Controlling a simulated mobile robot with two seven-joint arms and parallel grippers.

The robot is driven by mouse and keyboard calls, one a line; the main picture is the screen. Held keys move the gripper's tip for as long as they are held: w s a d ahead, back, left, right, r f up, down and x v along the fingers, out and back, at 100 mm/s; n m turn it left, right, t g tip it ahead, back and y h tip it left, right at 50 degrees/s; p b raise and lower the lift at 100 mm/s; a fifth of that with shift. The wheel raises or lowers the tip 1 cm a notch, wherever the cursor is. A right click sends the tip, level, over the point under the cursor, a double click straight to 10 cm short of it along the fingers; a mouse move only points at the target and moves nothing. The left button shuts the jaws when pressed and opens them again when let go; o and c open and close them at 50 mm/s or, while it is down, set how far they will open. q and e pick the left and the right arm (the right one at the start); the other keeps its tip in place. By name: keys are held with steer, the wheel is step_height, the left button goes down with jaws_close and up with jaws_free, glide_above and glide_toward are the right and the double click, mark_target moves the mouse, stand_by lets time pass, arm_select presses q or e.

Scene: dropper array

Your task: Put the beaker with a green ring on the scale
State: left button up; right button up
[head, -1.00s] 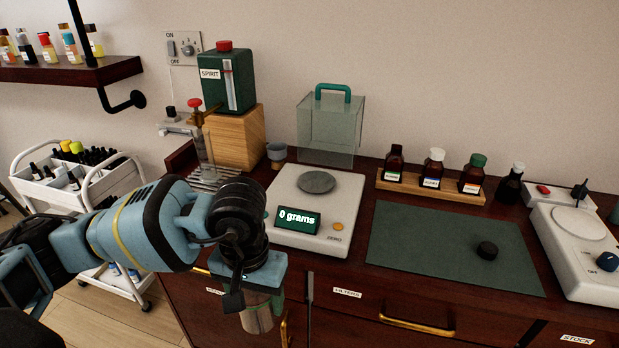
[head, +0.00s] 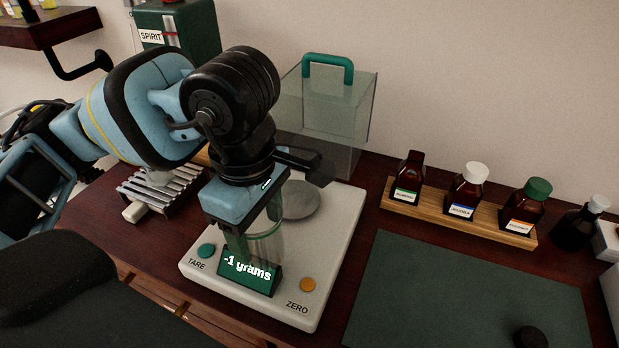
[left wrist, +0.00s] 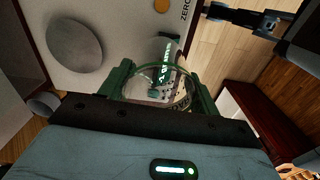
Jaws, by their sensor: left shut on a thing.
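The glass beaker (head: 266,246) with a green ring is clear and upright in my left gripper (head: 252,228), which is shut on it. In the head view it stands in front of the green display (head: 247,276) of the white scale (head: 320,285), which reads -1 grams. The round grey pan (head: 300,201) lies behind the beaker, partly hidden by my gripper. In the left wrist view, the beaker (left wrist: 172,88) is between the green fingers (left wrist: 160,84), and the pan (left wrist: 68,44) is to its left and empty. I cannot tell if the beaker touches the scale.
A glass cover with a green handle (head: 328,62) stands behind the scale. A wooden rack (head: 452,216) of brown bottles is at the right. A metal rack (head: 160,188) is at the left.

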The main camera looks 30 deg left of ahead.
arm_select(q)
steer(key=shift+w+r+n, duration=0.15)
steer(key=shift+w+n, duration=0.1)
steer(key=shift+n, duration=0.05)
steer(key=shift+w+a, duration=0.15)
steer(key=shift+w, duration=0.15)
glide_above(293, 198)
steer(key=f, duration=0.1)
steer(key=shift+f+p, duration=0.55)
steer(key=shift+f, duration=1.2)
steer(key=shift+w+f, duration=0.1)
steer(key=shift+f, duration=0.1)
arm_select(e)
steer(key=shift+w+d+r, duration=0.1)
steer(key=shift+w+r, duration=0.45)
steer(key=shift+w, duration=0.05)
steer(key=shift+s, duration=0.1)
